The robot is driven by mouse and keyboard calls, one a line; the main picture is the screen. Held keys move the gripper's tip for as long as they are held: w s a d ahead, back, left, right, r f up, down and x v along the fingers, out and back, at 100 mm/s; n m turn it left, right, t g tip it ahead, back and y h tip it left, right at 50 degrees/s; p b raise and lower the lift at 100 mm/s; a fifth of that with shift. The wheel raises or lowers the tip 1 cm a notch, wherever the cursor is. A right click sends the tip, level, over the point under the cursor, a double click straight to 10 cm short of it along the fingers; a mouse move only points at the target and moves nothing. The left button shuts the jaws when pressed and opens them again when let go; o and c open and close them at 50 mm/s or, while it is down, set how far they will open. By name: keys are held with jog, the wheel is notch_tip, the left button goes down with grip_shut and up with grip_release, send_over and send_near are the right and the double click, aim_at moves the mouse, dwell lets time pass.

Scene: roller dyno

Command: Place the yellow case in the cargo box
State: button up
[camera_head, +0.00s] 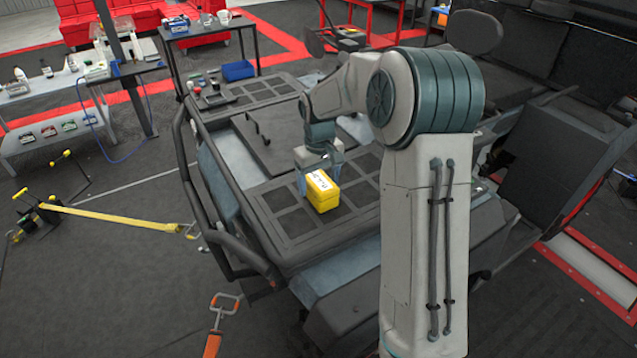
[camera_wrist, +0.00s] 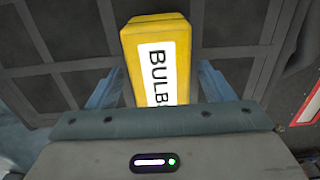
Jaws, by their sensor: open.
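The yellow case (camera_head: 323,193) stands on the dark gridded panel (camera_head: 283,208) on top of the vehicle frame. A white label reading "BULB" shows on the case (camera_wrist: 133,60) in the wrist view. My gripper (camera_head: 318,178) is directly over the case. In the wrist view its two bluish fingers (camera_wrist: 157,88) are open, one on each side of the case, and the lower part of the case is hidden behind my gripper's body. I cannot tell whether the fingers touch it. I cannot tell for certain which part of the vehicle is the cargo box.
A raised dark lid-like panel with a black handle (camera_head: 262,140) lies behind the case. Tubular black rails (camera_head: 205,200) edge the vehicle's left side. A blue bin (camera_head: 238,71) and small items sit at the far end. A yellow strap (camera_head: 120,218) stretches low on the left.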

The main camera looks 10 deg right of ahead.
notch_tip(320, 180, up, 10)
jog(key=shift+s+b, duration=0.15)
jog(key=shift+b, duration=0.25)
jog(key=s+f+m+t, duration=0.1)
jog(key=s+m+t, duration=0.2)
jog(key=s, duration=2.4)
jog(key=shift+s+d, duration=0.15)
jog(key=shift+s, duration=0.15)
jog(key=shift+o, duration=0.5)
jog(key=shift+s+f, duration=0.15)
jog(key=shift+s, duration=0.05)
notch_tip(320, 180, up, 2)
jog(key=n+g, duration=0.3)
send_over(319, 177)
notch_tip(319, 177, down, 8)
jog(key=shift+r+p, duration=0.25)
jog(key=shift+p, duration=0.45)
jog(key=f, duration=0.2)
jog(key=s+f+p, duration=0.1)
jog(key=f, duration=0.1)
jog(key=shift+a+f+p, duration=0.2)
jog(key=shift+f+p, duration=0.1)
jog(key=shift+f, duration=0.5)
jog(key=c, duration=1.3)
